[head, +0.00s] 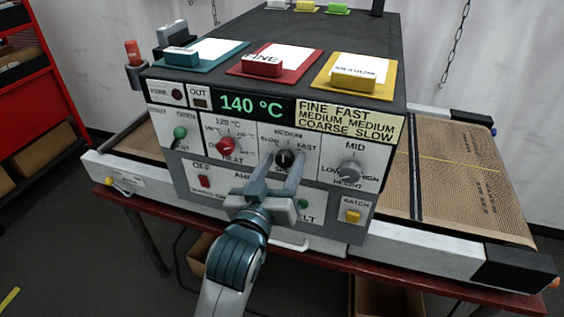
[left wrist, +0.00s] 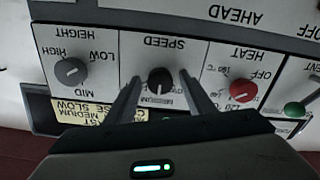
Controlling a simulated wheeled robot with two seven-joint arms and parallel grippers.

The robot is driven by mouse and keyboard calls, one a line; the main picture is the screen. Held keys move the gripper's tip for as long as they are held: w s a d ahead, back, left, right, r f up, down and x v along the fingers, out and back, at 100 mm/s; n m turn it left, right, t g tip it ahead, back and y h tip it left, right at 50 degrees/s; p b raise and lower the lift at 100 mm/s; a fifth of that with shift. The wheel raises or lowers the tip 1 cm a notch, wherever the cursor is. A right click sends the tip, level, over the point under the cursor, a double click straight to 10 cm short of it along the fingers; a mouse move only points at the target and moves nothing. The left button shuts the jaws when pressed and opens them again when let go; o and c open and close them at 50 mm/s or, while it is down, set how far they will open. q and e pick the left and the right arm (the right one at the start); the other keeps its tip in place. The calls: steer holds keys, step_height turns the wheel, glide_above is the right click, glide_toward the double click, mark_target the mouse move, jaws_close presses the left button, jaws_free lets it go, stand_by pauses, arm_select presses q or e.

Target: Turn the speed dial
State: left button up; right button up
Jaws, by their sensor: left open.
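The black speed dial (head: 284,159) is on the front panel of the machine, between the red heat dial and the grey height dial. It also shows in the left wrist view (left wrist: 159,82), upside down, with its light mark seeming to point toward MEDIUM. My left gripper (head: 285,161) is open at the panel, with one finger on each side of the speed dial. In the left wrist view there are gaps between the dial and both fingers (left wrist: 159,77). The SPEED label is partly hidden by the gripper in the head view. My right gripper is not in view.
The red heat dial (head: 227,146) and grey height dial (head: 350,171) sit close on either side. A card (head: 348,122) pairs FINE with FAST, MEDIUM with MEDIUM, COARSE with SLOW. The display (head: 251,105) reads 140 °C. A red FINE block (head: 263,66) stands on top.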

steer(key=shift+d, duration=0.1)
arm_select(q)
steer(key=c, duration=1.1)
steer(key=shift+o, duration=0.2)
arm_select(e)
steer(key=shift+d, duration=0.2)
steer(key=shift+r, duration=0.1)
